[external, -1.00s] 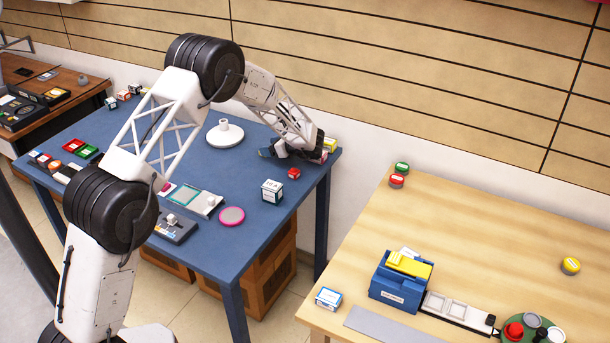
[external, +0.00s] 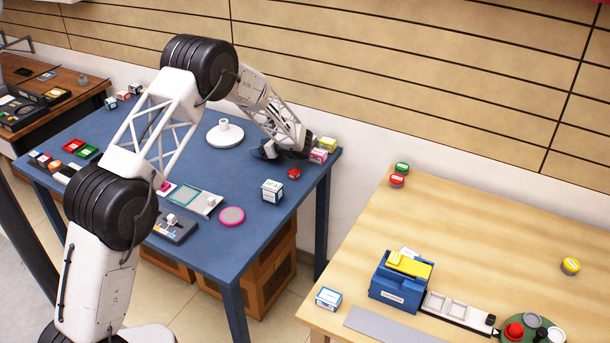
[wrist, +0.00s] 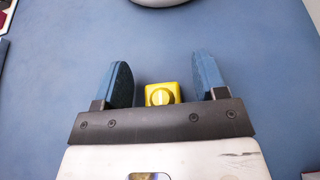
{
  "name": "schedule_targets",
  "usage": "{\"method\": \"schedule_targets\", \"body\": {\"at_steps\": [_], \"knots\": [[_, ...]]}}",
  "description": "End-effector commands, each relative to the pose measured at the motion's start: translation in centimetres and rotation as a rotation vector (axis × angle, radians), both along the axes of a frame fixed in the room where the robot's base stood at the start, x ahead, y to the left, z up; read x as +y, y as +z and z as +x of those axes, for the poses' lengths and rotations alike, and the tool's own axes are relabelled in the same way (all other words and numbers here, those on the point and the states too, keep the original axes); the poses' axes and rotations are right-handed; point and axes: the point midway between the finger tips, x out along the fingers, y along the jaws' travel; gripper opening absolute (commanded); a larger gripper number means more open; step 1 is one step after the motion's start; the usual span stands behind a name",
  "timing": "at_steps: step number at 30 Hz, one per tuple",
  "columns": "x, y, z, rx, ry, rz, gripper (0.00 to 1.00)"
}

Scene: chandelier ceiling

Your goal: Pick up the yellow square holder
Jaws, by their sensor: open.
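The yellow square holder (wrist: 161,94) has a round yellow knob on top. In the wrist view it sits on the blue table between my fingers, close to the dark palm bar, with a gap on each side. My gripper (wrist: 161,72) is open and empty, its two blue fingers on either side of the holder. In the external view my gripper (external: 270,151) is low over the far right part of the blue table, and I cannot make out the holder there.
A yellow-topped box (external: 327,144) and a pink-and-white box (external: 318,156) stand right of my gripper, with a red item (external: 294,174) in front. A white round base (external: 225,134) stands to the left. The blue table's right edge is close.

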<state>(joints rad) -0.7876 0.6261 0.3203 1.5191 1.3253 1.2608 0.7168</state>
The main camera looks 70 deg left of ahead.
Motion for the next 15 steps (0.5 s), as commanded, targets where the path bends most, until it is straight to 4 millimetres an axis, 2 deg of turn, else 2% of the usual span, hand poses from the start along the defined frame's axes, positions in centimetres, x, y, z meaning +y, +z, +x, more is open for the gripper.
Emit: {"method": "schedule_targets", "body": {"at_steps": [2,12,15], "knots": [[-0.01,0.0,0.01,0.0,0.0,0.0,0.66],[-0.01,0.0,0.01,0.0,0.0,0.0,0.13],[0.0,0.01,0.0,0.0,0.0,0.0,0.12]]}}
